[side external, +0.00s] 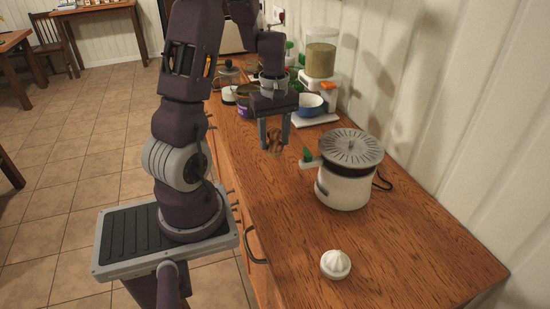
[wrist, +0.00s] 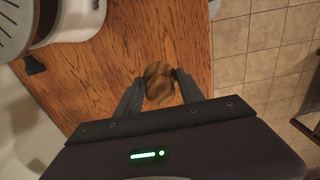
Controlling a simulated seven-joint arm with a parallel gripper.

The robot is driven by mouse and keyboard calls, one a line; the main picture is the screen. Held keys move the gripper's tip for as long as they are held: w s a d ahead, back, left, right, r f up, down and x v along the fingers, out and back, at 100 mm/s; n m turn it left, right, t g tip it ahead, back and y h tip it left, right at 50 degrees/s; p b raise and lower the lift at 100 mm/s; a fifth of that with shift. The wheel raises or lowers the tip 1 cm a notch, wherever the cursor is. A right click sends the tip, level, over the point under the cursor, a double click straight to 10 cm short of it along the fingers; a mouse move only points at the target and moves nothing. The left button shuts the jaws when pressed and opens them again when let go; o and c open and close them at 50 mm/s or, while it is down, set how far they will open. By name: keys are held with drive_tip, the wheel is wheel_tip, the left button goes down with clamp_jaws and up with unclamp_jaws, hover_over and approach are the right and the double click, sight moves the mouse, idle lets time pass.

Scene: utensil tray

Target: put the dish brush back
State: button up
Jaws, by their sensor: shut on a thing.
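My gripper (side external: 274,143) is shut on a small brown, rounded wooden thing, taken to be the dish brush (side external: 274,136). It hangs over the wooden counter, left of the white pot. In the wrist view the brush (wrist: 159,88) sits between the two grey fingers of my gripper (wrist: 159,78), seen from above as two rounded brown lobes. Its bristles cannot be made out. I cannot tell whether its lower end touches the counter. No holder for the brush can be made out.
A white pot (side external: 343,187) with a grey ridged lid stands right of my gripper. A blue bowl (side external: 311,104), a dispenser (side external: 321,62) and cookware crowd the back. The counter's (side external: 285,215) front-left stretch is clear; its left edge drops to the floor.

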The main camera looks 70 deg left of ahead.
sight(275, 129)
wheel_tip(275, 129, down, 5)
drive_tip(key=shift+f, duration=0.1)
drive_tip(key=o, duration=1.3)
wheel_tip(275, 129, up, 12)
drive_tip(key=shift+w, duration=0.1)
drive_tip(key=s+d+r+m+t, duration=0.1)
drive_tip(key=d+r+m+t, duration=0.1)
drive_tip(key=d+r+m, duration=0.55)
drive_tip(key=s+d+r+m+t, duration=0.2)
drive_tip(key=d+m, duration=0.2)
drive_tip(key=d, duration=0.6)
drive_tip(key=s+d+m, duration=0.2)
drive_tip(key=s+d+m+t, duration=0.1)
drive_tip(key=s+d+m, duration=0.1)
drive_tip(key=s+d+r+m, duration=0.1)
drive_tip(key=s+d+m, duration=0.1)
drive_tip(key=shift+d+m+t, duration=0.25)
drive_tip(key=shift+t, duration=0.05)
